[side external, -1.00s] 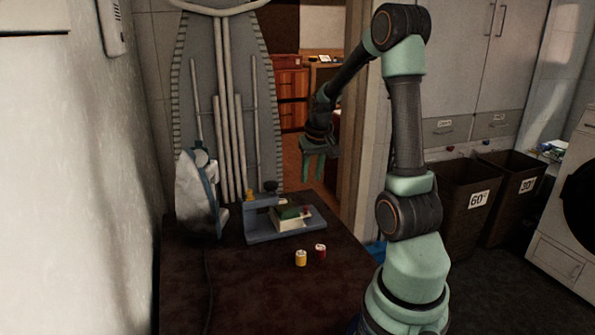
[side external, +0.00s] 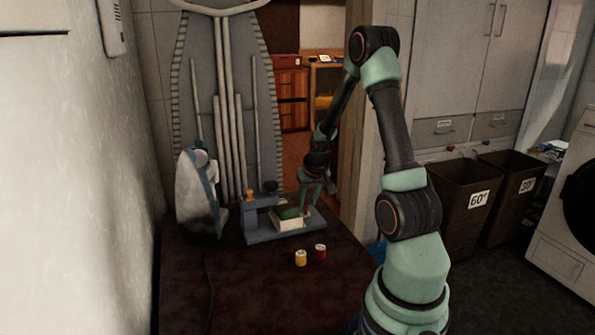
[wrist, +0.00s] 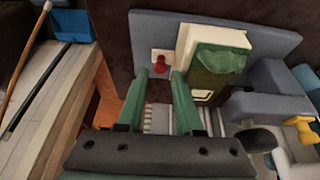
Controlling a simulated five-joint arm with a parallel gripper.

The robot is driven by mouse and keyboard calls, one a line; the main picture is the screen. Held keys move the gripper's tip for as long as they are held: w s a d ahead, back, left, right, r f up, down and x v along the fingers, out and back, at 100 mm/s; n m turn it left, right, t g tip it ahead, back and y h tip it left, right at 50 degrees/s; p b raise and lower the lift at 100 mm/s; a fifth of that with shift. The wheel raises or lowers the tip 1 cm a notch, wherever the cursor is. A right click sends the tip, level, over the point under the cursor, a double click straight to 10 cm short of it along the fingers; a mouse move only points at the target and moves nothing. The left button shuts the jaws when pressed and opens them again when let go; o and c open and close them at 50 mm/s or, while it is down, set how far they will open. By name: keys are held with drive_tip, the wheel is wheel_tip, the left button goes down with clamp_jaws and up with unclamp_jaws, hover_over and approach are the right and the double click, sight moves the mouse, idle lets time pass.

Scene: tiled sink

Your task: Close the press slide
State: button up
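The press has a blue-grey base (side external: 262,236), which also fills the upper right of the wrist view (wrist: 145,40). A cream slide block (side external: 291,223) sits on it with a green piece on top (wrist: 219,59). A small red knob (wrist: 160,64) on a pale plate shows beyond the fingertips in the wrist view. My gripper (side external: 314,203) is over the right end of the press. In the wrist view my gripper (wrist: 160,74) is open and empty, its green fingers either side of the knob's line. I cannot tell whether they touch anything.
A yellow spool (side external: 300,258) and a red spool (side external: 320,252) stand in front of the press. An iron (side external: 196,195) stands to its left. The press also has a black knob (side external: 271,187) and a yellow knob (side external: 250,193). The front table (side external: 235,290) is mostly clear.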

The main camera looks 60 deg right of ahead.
drive_tip(key=shift+x, duration=1.25)
clamp_jaws()
idle(0.6)
